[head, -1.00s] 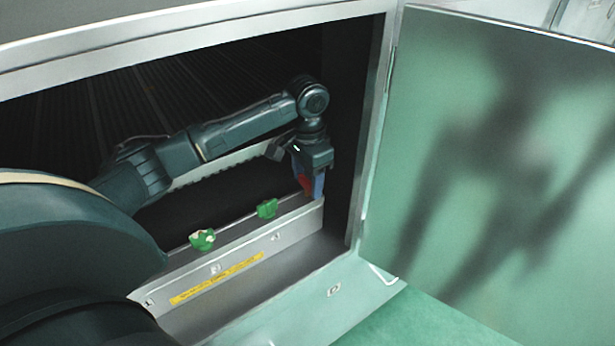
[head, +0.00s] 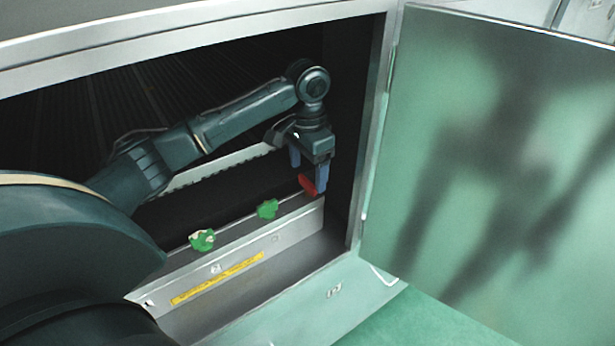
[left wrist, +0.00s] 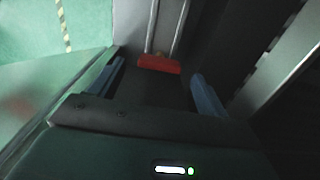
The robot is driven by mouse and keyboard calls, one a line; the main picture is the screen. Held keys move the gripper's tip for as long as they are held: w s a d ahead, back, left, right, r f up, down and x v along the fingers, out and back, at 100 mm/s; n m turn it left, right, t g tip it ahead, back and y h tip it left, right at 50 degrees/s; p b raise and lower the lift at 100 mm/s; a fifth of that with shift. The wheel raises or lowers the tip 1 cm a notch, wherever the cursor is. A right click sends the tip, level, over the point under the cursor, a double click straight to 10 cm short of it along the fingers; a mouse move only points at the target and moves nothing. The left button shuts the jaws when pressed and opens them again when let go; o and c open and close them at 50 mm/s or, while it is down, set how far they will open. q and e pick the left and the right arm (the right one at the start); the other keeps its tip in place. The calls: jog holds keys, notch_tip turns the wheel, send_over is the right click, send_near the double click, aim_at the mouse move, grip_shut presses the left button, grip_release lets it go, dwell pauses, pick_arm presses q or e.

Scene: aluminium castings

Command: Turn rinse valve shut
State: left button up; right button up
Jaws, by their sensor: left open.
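A red valve handle (head: 308,186) sits at the right end of the metal ledge inside the open cabinet. Two green knobs, one near the middle (head: 267,208) and one farther left (head: 202,240), stand on the same ledge. My left gripper (head: 307,174) is open just above the red handle, its blue fingers pointing down. In the left wrist view, the red handle (left wrist: 158,64) shows beyond and between the spread fingers (left wrist: 158,73), with a visible gap to each. I cannot see whether a finger touches it in the head view. My right gripper is not in view.
The cabinet's metal frame (head: 376,110) stands close right of my left gripper. The door (head: 480,150) is swung open to the right, with a blurred dark reflection. A yellow label strip (head: 217,278) is on the ledge's front. The cabinet interior is dark.

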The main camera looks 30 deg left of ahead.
aim_at(308, 180)
pick_arm(q)
notch_tip(308, 180, up, 10)
jog(key=shift+r, duration=0.15)
dwell(0.3)
